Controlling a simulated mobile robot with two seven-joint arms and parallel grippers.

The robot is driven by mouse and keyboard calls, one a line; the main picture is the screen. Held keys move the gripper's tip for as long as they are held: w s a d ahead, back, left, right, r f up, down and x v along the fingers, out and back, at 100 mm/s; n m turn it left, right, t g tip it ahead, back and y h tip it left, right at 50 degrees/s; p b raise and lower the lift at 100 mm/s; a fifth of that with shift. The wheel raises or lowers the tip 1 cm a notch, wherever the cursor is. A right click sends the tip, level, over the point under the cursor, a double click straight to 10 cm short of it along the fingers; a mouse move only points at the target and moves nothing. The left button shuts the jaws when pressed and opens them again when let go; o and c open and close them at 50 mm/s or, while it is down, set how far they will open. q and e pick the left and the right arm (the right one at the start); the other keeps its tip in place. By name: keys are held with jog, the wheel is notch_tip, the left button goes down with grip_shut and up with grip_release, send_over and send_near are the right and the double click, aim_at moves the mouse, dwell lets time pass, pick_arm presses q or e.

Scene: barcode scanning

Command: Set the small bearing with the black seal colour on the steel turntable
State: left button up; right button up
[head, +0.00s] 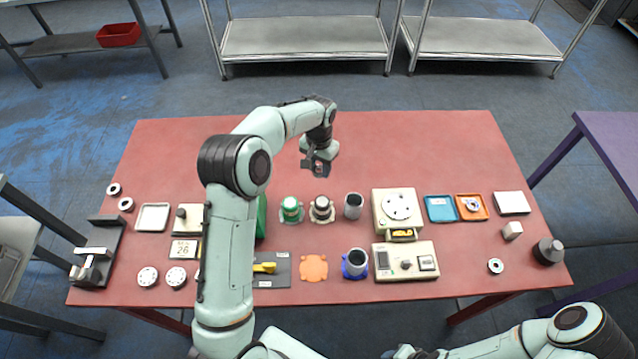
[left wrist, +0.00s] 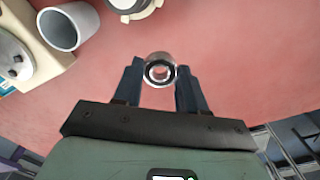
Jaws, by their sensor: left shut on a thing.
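My left gripper (head: 319,167) is shut on a small bearing (left wrist: 160,68), held above the red table's back half. In the left wrist view the bearing has a bright silver outer ring and a dark seal band around its bore, between the two blue-grey fingers (left wrist: 159,82). The steel turntable (head: 397,206) is a round disc on a beige device, in front and to the right of the gripper; part of it shows at the left of the wrist view (left wrist: 9,62). Nothing lies on its disc. My right arm is at the bottom right; its gripper's jaws cannot be made out.
A grey cup (head: 353,206) and a black-topped part (head: 321,209) stand left of the turntable. Blue (head: 440,209) and orange (head: 472,207) trays lie right of it, the orange holding a ring. A beige scale (head: 405,262) sits in front. The table's back strip is clear.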

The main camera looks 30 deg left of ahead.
aim_at(320, 169)
pick_arm(q)
notch_tip(320, 169, down, 4)
jog(key=shift+w, duration=0.15)
jog(key=shift+f, duration=2.15)
jog(key=shift+f, duration=0.2)
jog(key=o, duration=1.1)
jog(key=shift+c, duration=0.2)
